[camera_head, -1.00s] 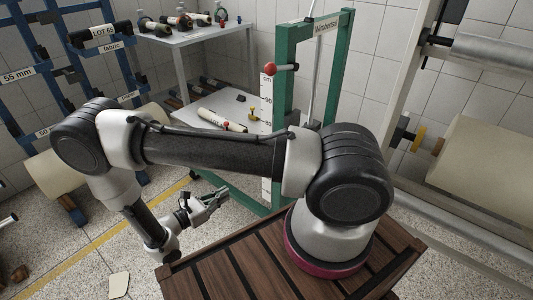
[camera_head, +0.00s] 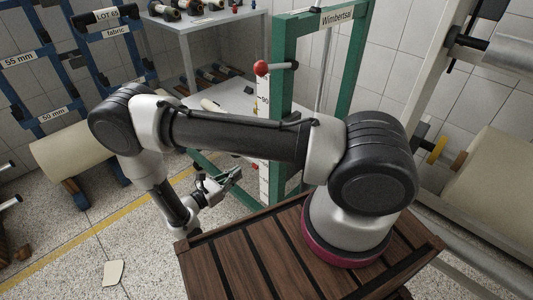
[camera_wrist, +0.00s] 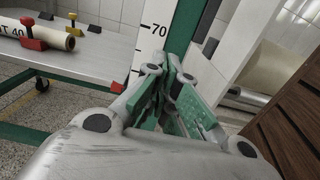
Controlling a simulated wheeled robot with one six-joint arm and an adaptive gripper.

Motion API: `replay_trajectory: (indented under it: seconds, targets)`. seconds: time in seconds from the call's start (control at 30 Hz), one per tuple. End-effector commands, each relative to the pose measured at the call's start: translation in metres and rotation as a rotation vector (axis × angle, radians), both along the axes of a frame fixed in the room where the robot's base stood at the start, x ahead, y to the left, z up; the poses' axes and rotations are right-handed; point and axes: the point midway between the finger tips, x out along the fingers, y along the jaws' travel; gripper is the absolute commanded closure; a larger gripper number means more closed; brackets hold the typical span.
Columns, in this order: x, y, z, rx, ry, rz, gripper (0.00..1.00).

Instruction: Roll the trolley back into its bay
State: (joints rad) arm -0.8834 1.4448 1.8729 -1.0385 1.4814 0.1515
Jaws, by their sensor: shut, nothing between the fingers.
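A green upright frame (camera_head: 284,120) with a red knob (camera_head: 261,68) and a white measuring scale (camera_head: 263,178) stands beyond my arm. The table is partly hidden by my arm in the head view. My gripper (camera_head: 236,176) is shut and empty, just left of the scale. In the wrist view its fingertips (camera_wrist: 175,68) are in front of the frame's post (camera_wrist: 187,28); I cannot tell whether they touch.
A blue rack (camera_head: 112,50) with a large cream roll (camera_head: 75,152) stands left. A grey table (camera_head: 205,20) with small rolls is behind. A machine with a cream roll (camera_head: 500,165) stands right. A yellow line (camera_head: 85,237) crosses the speckled floor; a pale scrap (camera_head: 113,273) lies there.

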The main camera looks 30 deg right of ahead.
Motion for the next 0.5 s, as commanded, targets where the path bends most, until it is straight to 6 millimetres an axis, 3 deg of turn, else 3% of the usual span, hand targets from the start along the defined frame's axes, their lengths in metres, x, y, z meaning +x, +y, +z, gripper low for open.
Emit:
replay_trajectory:
  seconds: [0.5]
  targets:
    - [0.032,-0.095,0.0,0.0,0.001,-0.007,1.0]
